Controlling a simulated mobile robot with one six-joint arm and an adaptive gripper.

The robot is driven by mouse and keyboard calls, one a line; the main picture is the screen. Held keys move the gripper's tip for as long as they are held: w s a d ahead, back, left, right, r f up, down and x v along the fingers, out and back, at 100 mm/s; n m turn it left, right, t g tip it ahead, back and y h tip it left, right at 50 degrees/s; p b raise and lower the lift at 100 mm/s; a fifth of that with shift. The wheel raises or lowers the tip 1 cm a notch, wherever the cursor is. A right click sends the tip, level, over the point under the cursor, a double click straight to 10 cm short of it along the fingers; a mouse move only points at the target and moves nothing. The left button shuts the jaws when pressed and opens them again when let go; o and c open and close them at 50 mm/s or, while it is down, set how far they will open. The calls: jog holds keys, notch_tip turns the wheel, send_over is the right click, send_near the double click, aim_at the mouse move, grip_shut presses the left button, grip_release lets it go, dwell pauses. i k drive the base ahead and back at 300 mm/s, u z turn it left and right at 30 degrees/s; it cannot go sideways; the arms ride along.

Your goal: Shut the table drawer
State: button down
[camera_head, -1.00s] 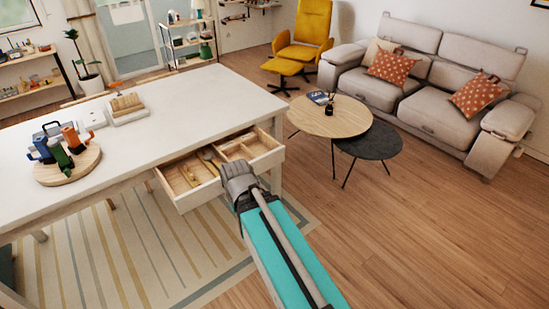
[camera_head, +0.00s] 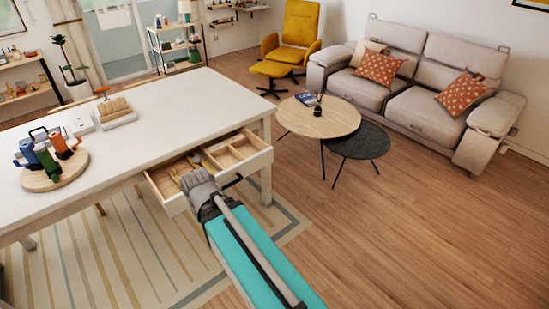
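The table drawer (camera_head: 258,163) is pulled out from the white table (camera_head: 176,108). It has a light front, a dark handle (camera_head: 233,182) and a wooden divided inside with a few long yellowish items in its left part. My gripper (camera_head: 196,184) reaches up from the lower right and overlaps the left part of the drawer front in the picture. It is left of the handle. I cannot tell whether it touches the drawer. Its fingertips are hidden, and no held object shows.
A round wooden board (camera_head: 53,172) with several mugs and a block-shaped item (camera_head: 115,112) stand on the table. A striped rug (camera_head: 140,255) lies below. A round coffee table (camera_head: 318,117) and sofa (camera_head: 420,90) stand at the right, with clear wooden floor in front.

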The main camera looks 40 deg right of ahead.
aim_at(232, 157)
jog(key=u, duration=0.05)
jog(key=i, duration=1)
